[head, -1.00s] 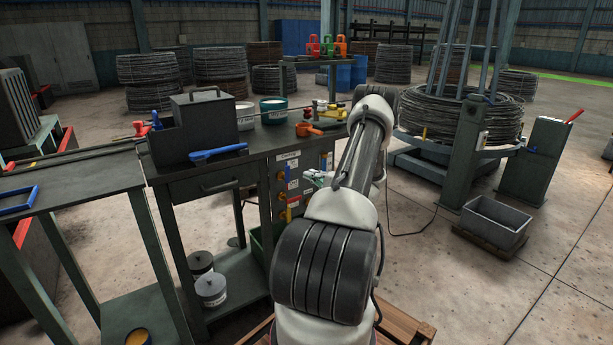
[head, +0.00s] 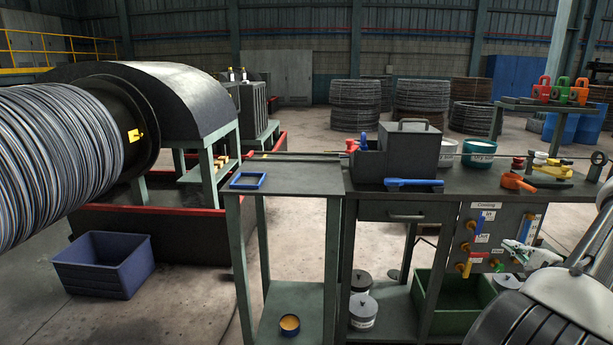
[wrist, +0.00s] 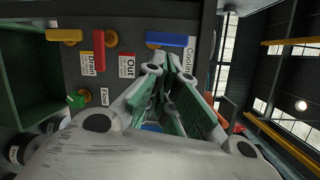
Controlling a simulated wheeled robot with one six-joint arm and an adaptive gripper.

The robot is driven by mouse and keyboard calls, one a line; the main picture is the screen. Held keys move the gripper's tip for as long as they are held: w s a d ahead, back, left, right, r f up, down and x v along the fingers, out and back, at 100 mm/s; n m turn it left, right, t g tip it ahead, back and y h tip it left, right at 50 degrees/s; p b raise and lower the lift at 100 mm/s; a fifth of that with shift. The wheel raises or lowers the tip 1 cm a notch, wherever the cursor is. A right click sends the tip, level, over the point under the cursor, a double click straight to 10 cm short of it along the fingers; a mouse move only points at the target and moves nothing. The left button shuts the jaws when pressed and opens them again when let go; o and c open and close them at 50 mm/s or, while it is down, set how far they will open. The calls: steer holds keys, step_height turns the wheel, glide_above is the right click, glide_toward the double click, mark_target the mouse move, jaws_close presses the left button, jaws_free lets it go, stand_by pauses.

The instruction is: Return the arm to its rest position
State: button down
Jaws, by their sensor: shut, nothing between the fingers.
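My gripper (head: 530,256) is at the right of the head view, in front of the cooling panel (head: 497,222) on the bench's front. It is shut and empty. In the wrist view my gripper (wrist: 172,72) points at the same panel, its pale linkage and green finger pads filling the middle. The panel's blue handle (wrist: 167,40), red handle (wrist: 99,52) and yellow handle (wrist: 64,35) show around it. I cannot tell whether the fingertips touch the panel. My arm (head: 570,300) enters at the lower right, partly cut off by the picture's edge.
The dark bench (head: 465,185) carries a lidded box (head: 405,150), a blue-handled tool (head: 413,183) and tins. A green bin (head: 452,305) stands below. A large wire-wound drum (head: 55,150) is at left, with a blue crate (head: 103,264) beneath. Floor between crate and side table is clear.

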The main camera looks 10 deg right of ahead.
steer(key=s+a+f+g+y, duration=0.4)
steer(key=s+a, duration=0.2)
steer(key=a, duration=0.4)
steer(key=s+a+r+n+g+y, duration=0.3)
steer(key=s+a+r+g, duration=0.2)
steer(key=a, duration=0.4)
steer(key=s+a+r+n+g+h, duration=0.1)
steer(key=s+a+r+n+h, duration=0.2)
steer(key=s+a+r+n, duration=0.2)
steer(key=s+a+r+n+g+h, duration=0.1)
steer(key=s+a+r+n, duration=0.4)
steer(key=a+r, duration=0.5)
steer(key=s+a+r+n+g+h, duration=0.2)
steer(key=s+a+r+n+h, duration=0.2)
steer(key=r, duration=0.9)
steer(key=s+a+n, duration=0.1)
steer(key=a+n, duration=0.2)
steer(key=a, duration=0.1)
steer(key=shift+s+r+h, duration=0.15)
steer(key=shift+r+h, duration=0.15)
